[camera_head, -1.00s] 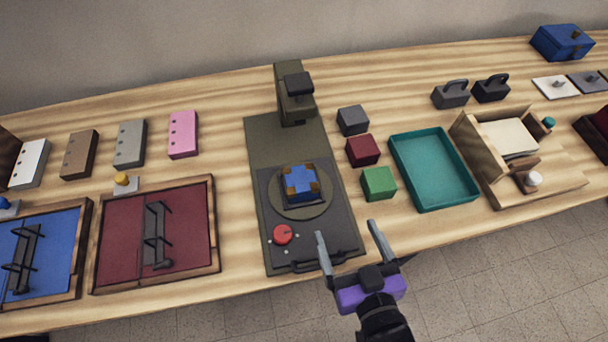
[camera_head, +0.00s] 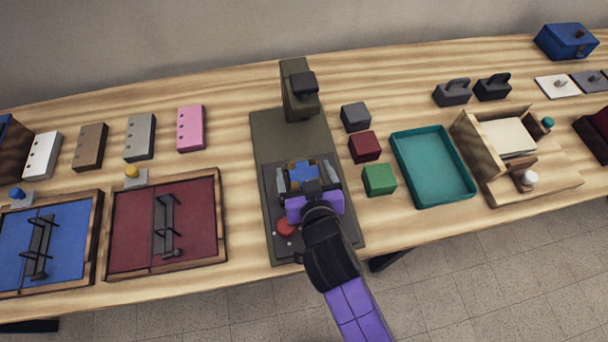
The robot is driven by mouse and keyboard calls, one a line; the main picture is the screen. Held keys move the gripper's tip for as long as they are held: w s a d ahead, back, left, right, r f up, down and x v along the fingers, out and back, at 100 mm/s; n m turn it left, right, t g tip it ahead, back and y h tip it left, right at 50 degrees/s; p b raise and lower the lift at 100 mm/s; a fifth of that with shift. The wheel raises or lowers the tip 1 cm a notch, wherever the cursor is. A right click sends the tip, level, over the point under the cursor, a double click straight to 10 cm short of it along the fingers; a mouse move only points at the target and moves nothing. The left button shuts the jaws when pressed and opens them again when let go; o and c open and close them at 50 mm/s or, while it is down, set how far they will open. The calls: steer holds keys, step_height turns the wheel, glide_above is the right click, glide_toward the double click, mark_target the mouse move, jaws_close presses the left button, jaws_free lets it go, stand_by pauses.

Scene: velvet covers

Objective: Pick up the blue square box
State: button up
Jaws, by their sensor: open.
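The blue square box (camera_head: 302,174) has tan corner pieces and sits on the round plate of a dark olive machine (camera_head: 296,134). My gripper (camera_head: 309,172) is over the plate from the front, with its fingers on the left and right sides of the box. The gripper is open. Its purple and black body and my arm hide the front of the box and most of the round plate. Whether the fingers touch the box cannot be told.
A red button (camera_head: 286,227) is close to my gripper's left. Green (camera_head: 379,180), dark red (camera_head: 364,147) and grey (camera_head: 355,117) cubes stand right of the machine, beside a teal tray (camera_head: 433,168). The machine's upright head (camera_head: 300,90) rises behind. A red framed panel (camera_head: 190,225) lies left.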

mark_target(302, 167)
steer(key=shift+x, duration=1.5)
steer(key=c, duration=1.4)
steer(key=shift+c, duration=0.7)
steer(key=shift+r, duration=0.1)
